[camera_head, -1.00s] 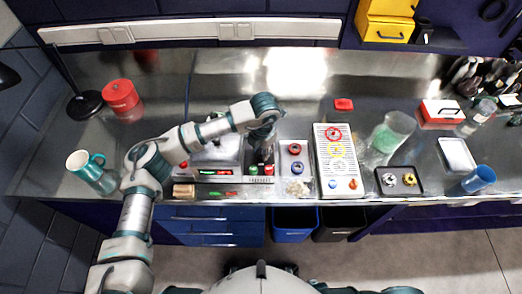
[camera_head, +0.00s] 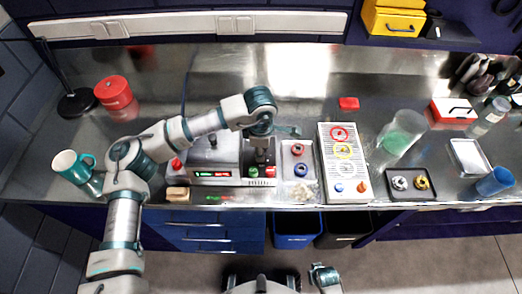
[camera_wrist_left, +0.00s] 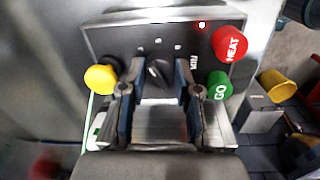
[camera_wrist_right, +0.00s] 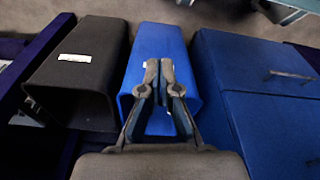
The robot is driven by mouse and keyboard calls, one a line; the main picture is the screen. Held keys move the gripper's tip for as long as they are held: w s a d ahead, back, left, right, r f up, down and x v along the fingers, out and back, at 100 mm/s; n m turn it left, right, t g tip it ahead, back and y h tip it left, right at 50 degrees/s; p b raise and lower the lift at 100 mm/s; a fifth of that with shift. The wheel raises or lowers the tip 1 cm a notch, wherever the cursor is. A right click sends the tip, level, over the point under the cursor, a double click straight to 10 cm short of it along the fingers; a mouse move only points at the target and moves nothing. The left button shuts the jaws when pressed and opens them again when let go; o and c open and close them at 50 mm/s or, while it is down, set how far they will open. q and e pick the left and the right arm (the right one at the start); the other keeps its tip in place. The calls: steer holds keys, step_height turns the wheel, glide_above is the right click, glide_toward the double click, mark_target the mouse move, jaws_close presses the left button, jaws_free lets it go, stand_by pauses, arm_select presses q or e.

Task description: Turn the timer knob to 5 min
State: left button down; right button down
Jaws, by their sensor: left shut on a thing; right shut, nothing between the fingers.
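The timer knob (camera_wrist_left: 158,72) is a small dark knob with a pointer, set in a grey panel (camera_wrist_left: 108,42) in the left wrist view. Small marks sit around it; the word MIN shows beside it, other lettering is too blurred to read. My left gripper (camera_wrist_left: 157,88) has its fingers on both sides of the knob and is shut on it. In the head view my left gripper (camera_head: 262,150) reaches down onto the machine (camera_head: 216,181) and hides the knob. My right gripper (camera_wrist_right: 165,68) is shut and empty, low in front of the bench.
A red HEAT button (camera_wrist_left: 229,44), green GO button (camera_wrist_left: 219,85) and yellow knob (camera_wrist_left: 101,78) sit close around my left fingers. A blue bin (camera_wrist_right: 160,50) and a dark bin (camera_wrist_right: 85,60) are near my right gripper. A teal mug (camera_head: 70,166) stands at left.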

arm_select(q)
steer(key=m, duration=0.1)
steer(key=m+b, duration=0.1)
steer(key=shift+f+m, duration=0.2)
steer(key=shift+m, duration=0.1)
steer(key=shift+m+b, duration=0.5)
steer(key=shift+m, duration=1.2)
arm_select(e)
step_height(320, 180, up, 6)
steer(key=shift+w, duration=0.25)
arm_select(q)
steer(key=shift+r, duration=0.1)
arm_select(e)
steer(key=shift+r, duration=0.1)
steer(key=shift+d, duration=0.1)
arm_select(q)
steer(key=c, duration=0.8)
jaws_free()
steer(key=shift+w, duration=0.15)
arm_select(e)
steer(key=shift+w, duration=0.1)
arm_select(q)
steer(key=shift+r, duration=0.1)
steer(key=shift+r, duration=0.3)
steer(key=r, duration=1.1)
steer(key=shift+s+a, duration=0.15)
steer(key=shift+s, duration=0.1)
